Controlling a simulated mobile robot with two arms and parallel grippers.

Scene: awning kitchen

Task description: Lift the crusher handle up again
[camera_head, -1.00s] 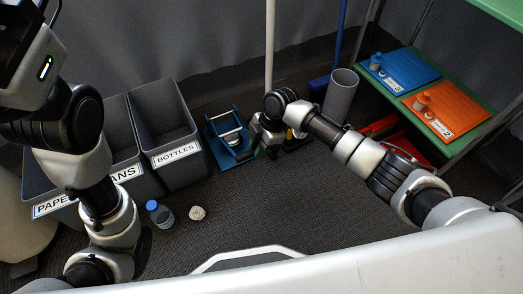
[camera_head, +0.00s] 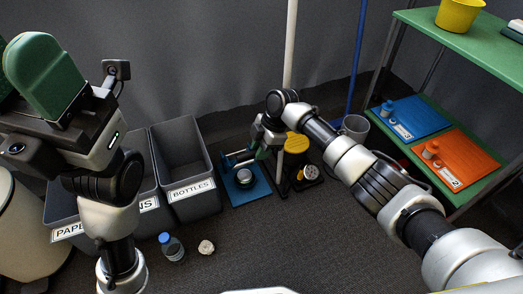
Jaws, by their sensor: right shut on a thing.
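The crusher stands on the floor right of the bottles bin, with a blue base (camera_head: 261,190). A round metal piece (camera_head: 245,176) sits on the base; I cannot tell whether it is a can or part of the crusher. The crusher handle (camera_head: 238,157) shows as a teal bar above the base's back part. My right gripper (camera_head: 261,152) is shut on the handle at its right end; the wrist partly hides the grip. My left gripper (camera_head: 45,80) is raised at the upper left, away from the crusher; its jaw opening does not show clearly.
Grey bins, including the bottles bin (camera_head: 192,190), stand to the left. A blue-capped bottle (camera_head: 172,248) and a crumpled pale item (camera_head: 206,247) lie in front. A white pole (camera_head: 290,45) and a yellow-topped item (camera_head: 296,143) are close behind and beside the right gripper. Green shelving (camera_head: 480,55) stands right.

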